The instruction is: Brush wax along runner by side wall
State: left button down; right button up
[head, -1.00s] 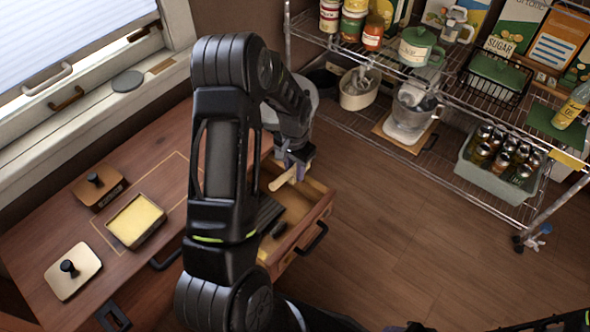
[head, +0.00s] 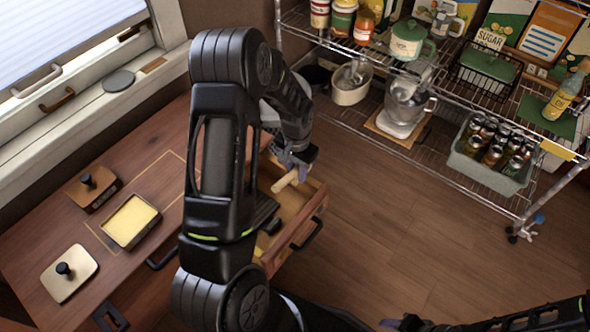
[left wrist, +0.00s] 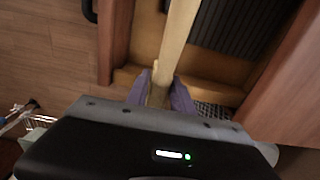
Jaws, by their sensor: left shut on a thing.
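My left gripper (head: 300,172) is shut on the pale wooden handle of a brush (head: 286,181), over the open drawer (head: 304,215). In the left wrist view the fingers (left wrist: 160,88) clasp the handle (left wrist: 176,38), which runs up out of the picture; the brush's head is not seen there. The drawer's side wall (left wrist: 117,35) shows beside it. The runner cannot be made out clearly. A tin of yellow wax (head: 130,221) stands open on the cabinet top, its lid (head: 70,272) apart from it. My right gripper (head: 405,324) is partly in view at the bottom edge; its jaws are unclear.
A small brown block with a black knob (head: 93,188) stands on the cabinet top. A dark ribbed piece (left wrist: 240,25) lies in the drawer. The floor between is clear.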

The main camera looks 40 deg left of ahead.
pick_arm(q)
jog(key=shift+d, duration=1)
jog(key=shift+d+f, duration=0.1)
jog(key=shift+d, duration=1.2)
notch_tip(320, 180, up, 8)
jog(key=p, duration=0.6)
